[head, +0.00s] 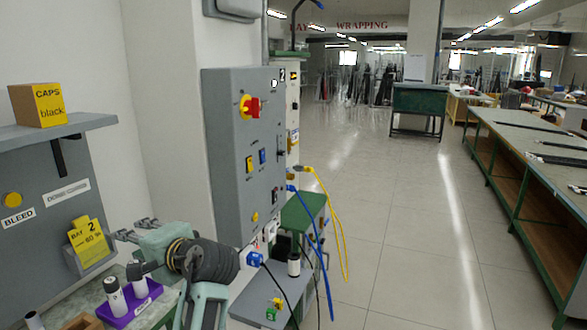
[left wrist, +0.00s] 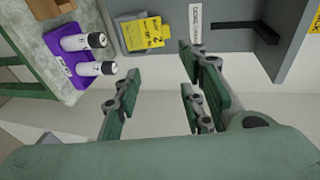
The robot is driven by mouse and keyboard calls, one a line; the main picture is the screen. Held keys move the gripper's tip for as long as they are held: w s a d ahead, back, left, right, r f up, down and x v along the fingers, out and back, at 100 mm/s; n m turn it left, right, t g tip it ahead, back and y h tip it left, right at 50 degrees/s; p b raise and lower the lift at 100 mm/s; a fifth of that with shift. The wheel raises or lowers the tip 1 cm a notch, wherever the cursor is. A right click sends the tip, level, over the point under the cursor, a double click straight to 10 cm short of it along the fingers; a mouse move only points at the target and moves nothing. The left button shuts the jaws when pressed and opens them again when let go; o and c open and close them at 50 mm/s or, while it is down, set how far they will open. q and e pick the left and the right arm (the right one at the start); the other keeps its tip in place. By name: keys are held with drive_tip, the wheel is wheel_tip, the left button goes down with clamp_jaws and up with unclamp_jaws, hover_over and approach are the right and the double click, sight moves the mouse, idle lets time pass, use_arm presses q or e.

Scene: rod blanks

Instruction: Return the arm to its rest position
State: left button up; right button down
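My left arm comes in at the lower left of the head view, its wrist wrapped by a dark ribbed section. My left gripper (head: 130,231) points left toward the grey panel, above the bench. In the left wrist view the left gripper (left wrist: 150,88) has its green-padded fingers spread apart, with nothing between them. My right gripper is in neither view.
A purple tray (head: 119,321) with white, dark-capped bottles stands on the bench, near the gripper. A yellow card (head: 88,243), a grey panel (head: 25,175) and a shelf (head: 85,125) with a CAPS box (head: 38,105) lie left. A control cabinet (head: 232,150) stands right; the floor beyond is open.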

use_arm(q)
drive_tip(key=s+d+f+m+h, duration=0.15)
drive_tip(key=d+f+h, duration=0.25)
drive_tip(key=f, duration=1.6)
drive_tip(key=d+f+m+h, duration=0.3)
drive_tip(key=d+f+h, duration=0.1)
drive_tip(key=f, duration=1.6)
drive_tip(key=s+d+f+n+g+h, duration=0.1)
drive_tip(key=s+d+f, duration=0.1)
drive_tip(key=s+f, duration=0.7)
drive_tip(key=s+d+f+n+g+h, duration=0.1)
drive_tip(key=s+f+g+h, duration=0.1)
drive_tip(key=s+f, duration=0.65)
drive_tip(key=s+f+n+g, duration=0.1)
drive_tip(key=s+f+n, duration=0.1)
drive_tip(key=s+f, duration=0.4)
drive_tip(key=s+a+f+n+g+h, duration=0.1)
drive_tip(key=s+f, duration=0.4)
drive_tip(key=s, duration=1.2)
drive_tip(key=s+f+n+g+h, duration=0.1)
drive_tip(key=s+f+n+g, duration=0.1)
drive_tip(key=s+f, duration=0.4)
drive_tip(key=s+n, duration=0.1)
drive_tip(key=s, duration=0.4)
drive_tip(key=shift+s+a+f, duration=0.15)
drive_tip(key=shift+s+f, duration=0.2)
